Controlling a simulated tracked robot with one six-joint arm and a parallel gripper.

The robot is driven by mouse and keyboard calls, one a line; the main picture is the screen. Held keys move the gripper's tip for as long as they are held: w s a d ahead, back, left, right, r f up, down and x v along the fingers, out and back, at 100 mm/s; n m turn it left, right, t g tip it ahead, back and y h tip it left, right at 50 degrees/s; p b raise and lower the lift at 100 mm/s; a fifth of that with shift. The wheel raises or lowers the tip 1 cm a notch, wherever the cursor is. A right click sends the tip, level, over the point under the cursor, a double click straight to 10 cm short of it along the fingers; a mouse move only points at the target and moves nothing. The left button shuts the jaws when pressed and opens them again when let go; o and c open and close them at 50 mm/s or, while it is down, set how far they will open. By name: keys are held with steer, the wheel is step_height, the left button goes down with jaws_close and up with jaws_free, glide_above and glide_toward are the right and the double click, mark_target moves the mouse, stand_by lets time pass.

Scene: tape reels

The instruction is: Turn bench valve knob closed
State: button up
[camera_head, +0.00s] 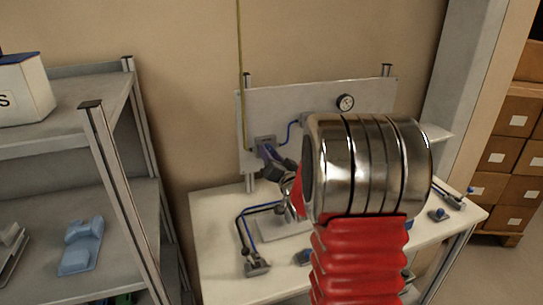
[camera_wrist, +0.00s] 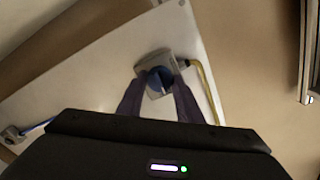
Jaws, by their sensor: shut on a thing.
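The valve knob (camera_wrist: 160,77) is dark blue and round in the wrist view, on a grey valve block (camera_wrist: 152,59) fixed to the pale panel. In the head view the grey valve block (camera_head: 264,141) sits on the left part of the upright panel. My gripper (camera_wrist: 159,84) has a dark finger on each side of the knob and is shut on it. In the head view my gripper (camera_head: 271,158) reaches the front of the block, and the knob is mostly hidden there. I cannot read the knob's turn angle.
The white bench (camera_head: 215,213) holds small grey fittings with blue and black lines. A round gauge (camera_head: 345,102) is on the panel (camera_head: 300,95). A yellow hose (camera_wrist: 208,86) runs from the block. A grey shelf rack (camera_head: 118,150) stands left; cardboard boxes (camera_head: 515,155) are stacked right.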

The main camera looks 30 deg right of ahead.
steer(key=shift+d+n, duration=0.1)
steer(key=shift+n, duration=0.3)
steer(key=n, duration=1.7)
steer(key=shift+f, duration=0.1)
stand_by(0.5)
steer(key=o, duration=1)
steer(key=shift+o, duration=0.2)
steer(key=shift+s, duration=0.1)
steer(key=v, duration=1.3)
steer(key=shift+s+a, duration=0.2)
steer(key=shift+s, duration=0.1)
